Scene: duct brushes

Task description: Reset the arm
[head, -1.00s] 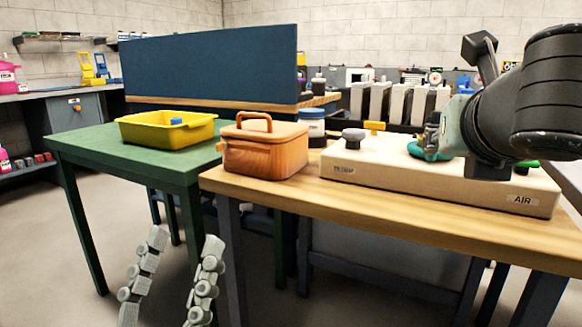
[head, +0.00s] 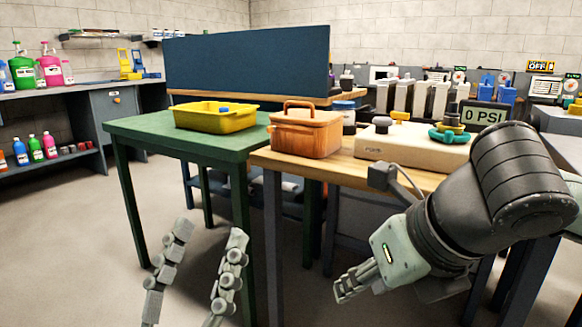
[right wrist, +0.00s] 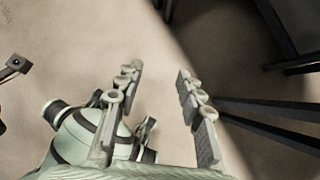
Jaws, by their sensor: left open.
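My left gripper (head: 202,275) shows at the bottom of the head view, its two grey jointed fingers apart and nothing between them. It is low over the floor, in front of the green table. My right gripper (head: 352,284) hangs in front of the wooden table, lower than its top and clear of it. In the right wrist view the right gripper (right wrist: 158,80) has its fingers spread, with only bare floor between them.
The green table (head: 140,128) bears a yellow bin (head: 215,122) with a blue item. The wooden table (head: 340,165) bears a brown lidded box (head: 305,135) and a cream panel (head: 385,148) with knobs. A "0 PSI" display (head: 484,114) stands behind. Floor at left is clear.

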